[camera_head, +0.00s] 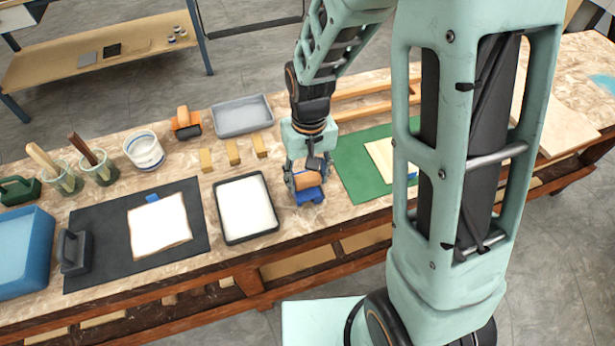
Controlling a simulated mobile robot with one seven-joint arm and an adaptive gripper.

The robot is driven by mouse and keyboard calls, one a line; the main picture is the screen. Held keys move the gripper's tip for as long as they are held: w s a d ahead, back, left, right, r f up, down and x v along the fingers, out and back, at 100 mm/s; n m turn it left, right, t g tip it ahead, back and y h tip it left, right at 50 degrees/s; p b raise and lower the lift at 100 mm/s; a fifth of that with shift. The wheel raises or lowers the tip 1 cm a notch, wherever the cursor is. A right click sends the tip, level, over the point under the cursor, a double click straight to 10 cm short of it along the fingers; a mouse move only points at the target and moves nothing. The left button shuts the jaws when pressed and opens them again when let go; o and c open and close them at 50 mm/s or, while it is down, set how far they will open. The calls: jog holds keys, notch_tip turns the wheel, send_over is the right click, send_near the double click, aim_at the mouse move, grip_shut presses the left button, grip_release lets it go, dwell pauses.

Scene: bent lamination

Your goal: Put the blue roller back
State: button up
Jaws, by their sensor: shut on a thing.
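My gripper (307,179) is shut on the blue roller (310,196), which has a rounded tan handle on a blue frame. The roller is upright below the fingers, between the black-rimmed tray and the green mat. I cannot tell whether it touches the table or hangs just above it. The fingers partly hide the handle.
A black-rimmed tray (219,211) holding white material lies left of my gripper. Several small wooden blocks (233,152) stand behind it. A green mat (352,172) carrying a pale board is to the right. A dark mat (100,225) holds a white sheet (160,222). My arm hides part of the table.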

aim_at(308, 177)
jog(key=shift+f, duration=0.3)
jog(key=shift+s+f+b, duration=0.1)
jog(key=shift+f+b, duration=0.3)
jog(key=shift+b, duration=0.2)
jog(key=c, duration=0.4)
jog(key=o, duration=1.5)
jog(key=shift+r+p, duration=0.5)
jog(key=shift+r, duration=0.05)
notch_tip(308, 177, up, 12)
jog(key=shift+d+r+p, duration=0.1)
jog(key=shift+r+p, duration=0.05)
jog(key=shift+p, duration=0.3)
